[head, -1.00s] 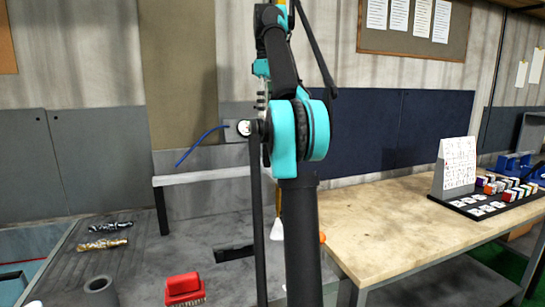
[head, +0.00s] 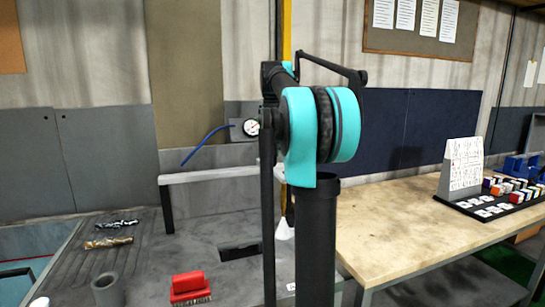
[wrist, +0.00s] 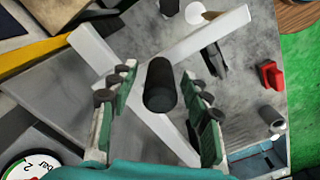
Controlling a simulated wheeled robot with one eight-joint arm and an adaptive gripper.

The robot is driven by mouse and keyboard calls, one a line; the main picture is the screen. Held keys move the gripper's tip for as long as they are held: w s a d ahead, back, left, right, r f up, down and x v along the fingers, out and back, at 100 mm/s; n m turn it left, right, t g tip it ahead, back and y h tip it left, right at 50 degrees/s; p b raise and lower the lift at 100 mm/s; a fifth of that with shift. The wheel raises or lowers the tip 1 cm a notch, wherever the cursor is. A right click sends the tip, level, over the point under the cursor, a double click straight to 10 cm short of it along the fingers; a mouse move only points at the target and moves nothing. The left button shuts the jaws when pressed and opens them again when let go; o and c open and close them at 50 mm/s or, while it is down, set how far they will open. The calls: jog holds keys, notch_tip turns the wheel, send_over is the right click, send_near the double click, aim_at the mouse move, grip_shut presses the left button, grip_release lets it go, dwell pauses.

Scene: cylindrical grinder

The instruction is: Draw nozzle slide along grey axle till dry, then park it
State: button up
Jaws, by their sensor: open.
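My gripper (wrist: 158,71) is open in the wrist view, its green-sided fingers pointing up the picture. A black cylindrical grip (wrist: 159,86) shows between the fingers, with a visible gap on each side; I take it for the nozzle slide's handle. Pale grey bars (wrist: 217,34) cross beneath it; I cannot tell which is the grey axle. In the head view a light grey bar (head: 208,176) runs above the grey bench, partly hidden by my arm. My gripper is hidden there.
A dial gauge (head: 250,128) with a blue hose (head: 203,146) is at the back. A red brush (head: 189,288), a grey cup (head: 107,290) and two drill-like bits (head: 110,242) lie on the bench. A wooden table (head: 400,225) stands right, with coloured blocks.

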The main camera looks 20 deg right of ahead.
jog(key=shift+f, duration=0.8)
grip_shut()
